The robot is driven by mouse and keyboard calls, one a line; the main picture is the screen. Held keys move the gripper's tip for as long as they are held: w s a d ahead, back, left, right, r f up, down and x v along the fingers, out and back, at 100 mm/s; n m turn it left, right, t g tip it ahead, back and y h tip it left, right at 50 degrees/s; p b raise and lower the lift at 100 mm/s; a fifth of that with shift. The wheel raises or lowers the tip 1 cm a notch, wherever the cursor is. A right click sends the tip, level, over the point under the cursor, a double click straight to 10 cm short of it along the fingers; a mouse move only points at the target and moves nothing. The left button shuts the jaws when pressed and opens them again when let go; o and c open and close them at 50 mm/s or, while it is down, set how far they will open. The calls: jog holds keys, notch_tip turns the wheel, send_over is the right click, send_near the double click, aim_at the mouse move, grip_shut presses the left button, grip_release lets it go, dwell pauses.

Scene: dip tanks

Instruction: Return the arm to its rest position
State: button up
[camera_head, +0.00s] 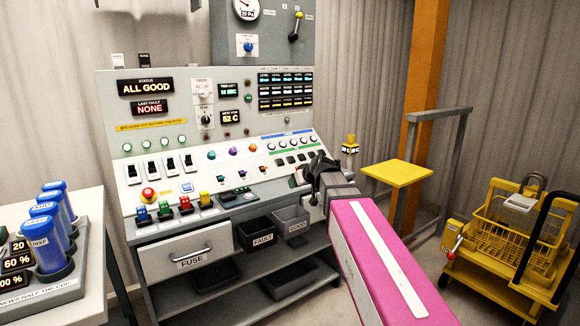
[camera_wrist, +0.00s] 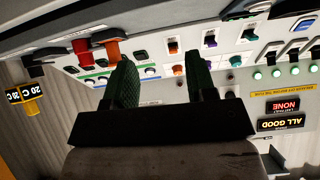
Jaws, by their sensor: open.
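My gripper (camera_head: 307,178) is at the end of my pink arm in the head view, in front of the right part of the control panel (camera_head: 225,180). In the wrist view my gripper (camera_wrist: 165,82) shows two dark green fingers spread apart with nothing between them. The panel (camera_wrist: 205,60) appears upside down beyond the fingers. My arm reaches from the lower right of the head view toward the panel and hides part of the bench's right end.
A white table (camera_head: 95,245) with blue cups (camera_head: 48,240) stands at the left. A yellow stand (camera_head: 397,173) and a yellow cart (camera_head: 500,240) stand at the right. Black bins (camera_head: 257,233) sit under the panel. Some floor shows between my arm and the cart.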

jog(key=s+d+f+m+g+h, duration=0.2)
jog(key=s+d+f, duration=0.3)
jog(key=f, duration=0.5)
jog(key=s+d+f+m+g+h, duration=0.2)
jog(key=s+d+f, duration=0.3)
jog(key=s+f, duration=0.4)
jog(key=s+d+f+m+g+h, duration=0.1)
jog(key=s+d+f+g, duration=0.3)
jog(key=s+f, duration=0.5)
jog(key=shift+s+d+f+m+g+h, duration=0.2)
jog(key=shift+d+f+m+g+h, duration=0.15)
jog(key=shift+d+f+m, duration=0.4)
jog(key=shift+o, duration=0.3)
jog(key=shift+d, duration=0.1)
